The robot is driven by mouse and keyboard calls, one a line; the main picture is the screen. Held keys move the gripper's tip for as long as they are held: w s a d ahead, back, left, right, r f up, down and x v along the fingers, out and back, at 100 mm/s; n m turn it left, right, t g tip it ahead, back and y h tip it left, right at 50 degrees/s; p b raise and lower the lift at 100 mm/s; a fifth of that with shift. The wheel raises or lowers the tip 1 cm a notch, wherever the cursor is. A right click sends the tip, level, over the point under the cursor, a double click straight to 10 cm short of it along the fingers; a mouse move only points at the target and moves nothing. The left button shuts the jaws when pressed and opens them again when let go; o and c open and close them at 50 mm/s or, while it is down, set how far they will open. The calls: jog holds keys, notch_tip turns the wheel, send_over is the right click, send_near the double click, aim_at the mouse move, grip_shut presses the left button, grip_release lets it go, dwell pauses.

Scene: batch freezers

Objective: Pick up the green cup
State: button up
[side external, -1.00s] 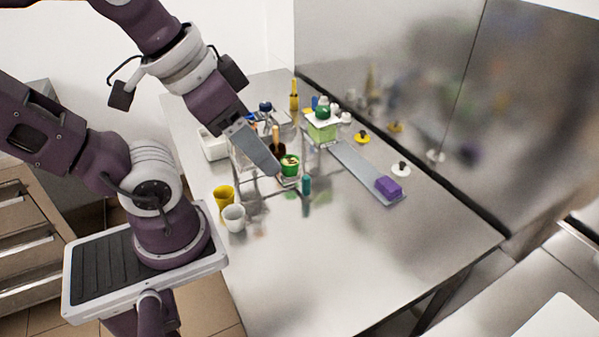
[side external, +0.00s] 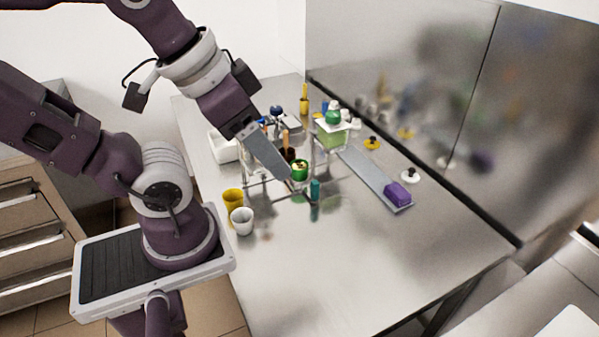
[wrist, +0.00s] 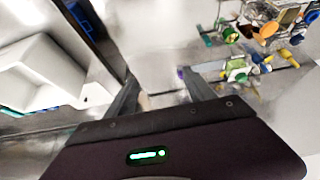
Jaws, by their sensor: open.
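The green cup (side external: 299,173) stands on the steel table amid a cluster of small items, with something pale or brownish inside it. My gripper (side external: 288,178) is low over the table, just left of the cup in the side view, and partly overlaps the things behind it. I cannot tell whether it touches the cup. In the wrist view my gripper (wrist: 158,76) has its two fingers spread, with nothing held between them. A round green thing, which looks like the cup (wrist: 231,34), lies at upper right there, outside the fingers.
A teal item (side external: 315,188) stands right of the cup. Yellow (side external: 232,198) and white (side external: 242,222) cups stand at the left edge. A green-lidded container (side external: 332,132) is behind, and a purple block (side external: 397,194) lies on a grey strip. The front table area is clear.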

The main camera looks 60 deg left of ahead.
jog(key=shift+o, duration=1.2)
